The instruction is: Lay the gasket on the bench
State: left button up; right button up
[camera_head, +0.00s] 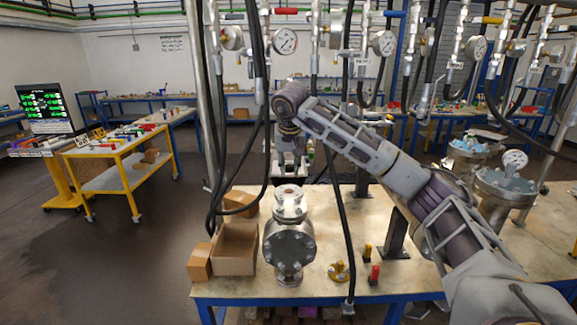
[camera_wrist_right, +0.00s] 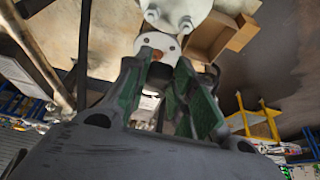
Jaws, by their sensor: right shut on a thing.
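My right gripper (camera_head: 290,168) points down just behind the top of the front flanged vessel (camera_head: 289,243). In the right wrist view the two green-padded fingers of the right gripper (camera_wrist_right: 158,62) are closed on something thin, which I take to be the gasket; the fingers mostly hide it. A small brownish patch shows between the fingertips, beside a pale round plate with holes (camera_wrist_right: 160,40). The pale vessel shows at the top of that view (camera_wrist_right: 178,10). The bench (camera_head: 320,212) carries the vessel. My left gripper is not in view.
An open cardboard box (camera_head: 234,250) and smaller boxes stand left of the vessel. Black hoses hang in front of the bench.

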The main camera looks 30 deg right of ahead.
dwell(0.3)
jog(key=shift+w+a+r, duration=0.15)
jog(key=shift+w, duration=0.2)
jog(key=shift+w+a+r, duration=0.1)
jog(key=shift+w, duration=0.25)
jog(key=w+a+r+n, duration=0.3)
jog(key=a, duration=0.3)
jog(key=s+a+f+n+y, duration=0.1)
jog(key=a+f+n+y, duration=0.1)
jog(key=a+f, duration=0.4)
jog(key=s+a+f, duration=0.1)
jog(key=s+f, duration=0.3)
jog(key=f, duration=0.4)
jog(key=s+a+f, duration=0.2)
jog(key=s+f, duration=0.2)
jog(key=f, duration=0.5)
jog(key=s+a+f+n, duration=0.1)
jog(key=s+f, duration=0.3)
jog(key=f, duration=0.5)
jog(key=shift+s+a+f+t, duration=0.2)
jog(key=shift+a+t, duration=0.2)
jog(key=shift+a, duration=0.15)
